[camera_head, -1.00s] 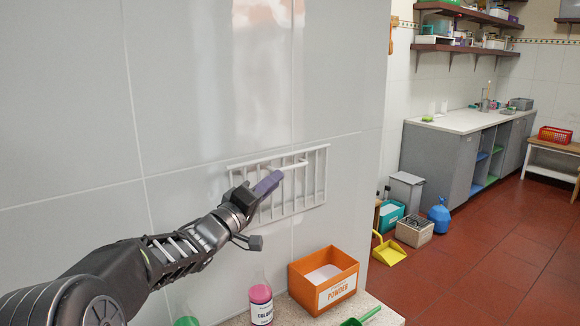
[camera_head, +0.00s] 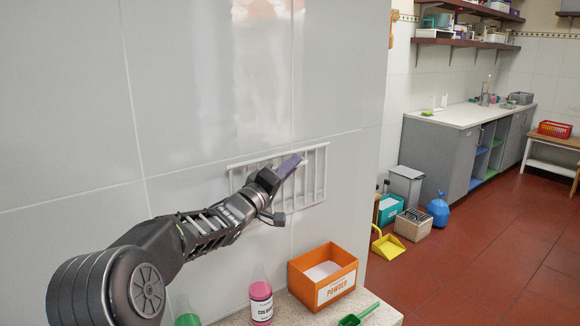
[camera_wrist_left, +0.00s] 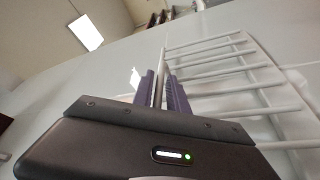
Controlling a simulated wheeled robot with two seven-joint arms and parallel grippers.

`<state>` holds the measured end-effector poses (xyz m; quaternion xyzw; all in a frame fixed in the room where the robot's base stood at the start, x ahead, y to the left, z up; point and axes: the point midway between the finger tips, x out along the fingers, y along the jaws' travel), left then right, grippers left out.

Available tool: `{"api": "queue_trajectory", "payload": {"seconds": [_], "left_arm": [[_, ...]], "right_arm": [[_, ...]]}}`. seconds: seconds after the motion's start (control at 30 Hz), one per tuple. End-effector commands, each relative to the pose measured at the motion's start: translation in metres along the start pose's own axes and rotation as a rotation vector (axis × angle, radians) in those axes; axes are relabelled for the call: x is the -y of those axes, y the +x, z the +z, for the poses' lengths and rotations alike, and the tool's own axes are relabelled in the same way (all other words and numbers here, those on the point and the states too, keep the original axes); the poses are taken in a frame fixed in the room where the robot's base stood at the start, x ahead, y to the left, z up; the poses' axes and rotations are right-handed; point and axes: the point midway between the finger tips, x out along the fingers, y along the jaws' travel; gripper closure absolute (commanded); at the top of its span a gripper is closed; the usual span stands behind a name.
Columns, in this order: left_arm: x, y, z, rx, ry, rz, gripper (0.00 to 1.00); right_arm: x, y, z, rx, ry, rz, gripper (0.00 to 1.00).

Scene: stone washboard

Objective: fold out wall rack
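The white wall rack (camera_head: 310,190) with several slats is on the tiled wall in the middle of the head view and looks close to flat against it. In the left wrist view the rack (camera_wrist_left: 215,58) fills the right side. My left gripper (camera_head: 290,166) is at the rack's upper part, its purple fingers in front of the slats. In the left wrist view the fingers (camera_wrist_left: 161,92) stand close together with a white rail of the rack between them, seemingly clamped. The gripper and wrist hide the rack's left middle part. My right gripper is not in view.
Below the rack, a ledge (camera_head: 380,316) holds an orange powder box (camera_head: 335,290), a pink bottle (camera_head: 261,302), a green bottle (camera_head: 187,319) and a green scoop (camera_head: 358,315). Open red floor (camera_head: 470,265) lies to the right. The wall around the rack is bare.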

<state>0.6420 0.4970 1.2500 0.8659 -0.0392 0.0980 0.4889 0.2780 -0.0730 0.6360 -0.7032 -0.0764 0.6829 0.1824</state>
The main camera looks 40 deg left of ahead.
Motion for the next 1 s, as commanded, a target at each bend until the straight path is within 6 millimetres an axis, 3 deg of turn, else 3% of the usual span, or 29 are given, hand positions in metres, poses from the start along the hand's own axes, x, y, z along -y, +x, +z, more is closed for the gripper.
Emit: {"api": "queue_trajectory", "payload": {"seconds": [0.07, 0.3, 1.0], "left_arm": [[0.0000, -0.0002, 0.0000, 0.000, 0.000, 0.000, 0.82], [0.0000, -0.0004, -0.0001, 0.000, 0.000, 0.000, 1.00], [0.0003, -0.0006, -0.0001, 0.000, 0.000, -0.001, 1.00]], "right_arm": [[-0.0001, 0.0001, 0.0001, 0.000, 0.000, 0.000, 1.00], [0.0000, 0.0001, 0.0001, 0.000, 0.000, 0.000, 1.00], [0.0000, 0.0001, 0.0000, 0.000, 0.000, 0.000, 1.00]]}}
